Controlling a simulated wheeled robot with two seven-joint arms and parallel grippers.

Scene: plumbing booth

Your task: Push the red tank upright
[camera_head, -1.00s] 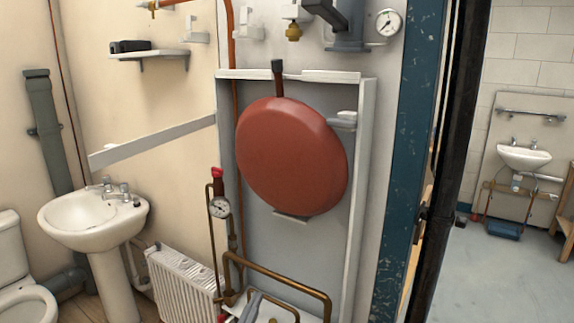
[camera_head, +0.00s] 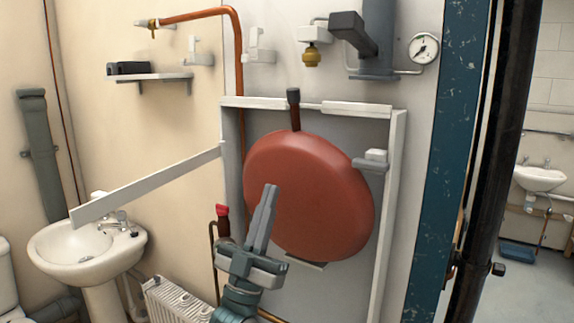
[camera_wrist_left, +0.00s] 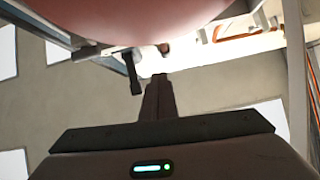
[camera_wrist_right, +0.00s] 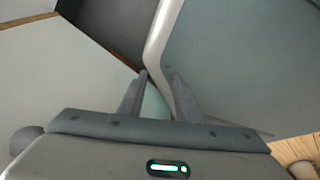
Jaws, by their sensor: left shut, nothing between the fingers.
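The red tank (camera_head: 330,180) is a round, flat disc in front of the grey wall panel in the head view. It leans, with its upper left and lower right ends off the vertical. My left gripper (camera_head: 270,188) is shut and empty, fingers pointing up, in front of the tank's lower left face. I cannot tell whether it touches. In the left wrist view the tank (camera_wrist_left: 140,18) fills the top, above the closed fingertips (camera_wrist_left: 160,77). My right gripper (camera_wrist_right: 156,74) shows only in its own wrist view, with its two fingers apart and no object visible between them.
A white bracket (camera_head: 370,160) is at the tank's right edge and a dark-capped pipe (camera_head: 294,105) is above it. A red-handled valve (camera_head: 222,212) and the radiator (camera_head: 175,300) are at lower left. The sink (camera_head: 85,248) is farther left, the blue door frame (camera_head: 448,160) right.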

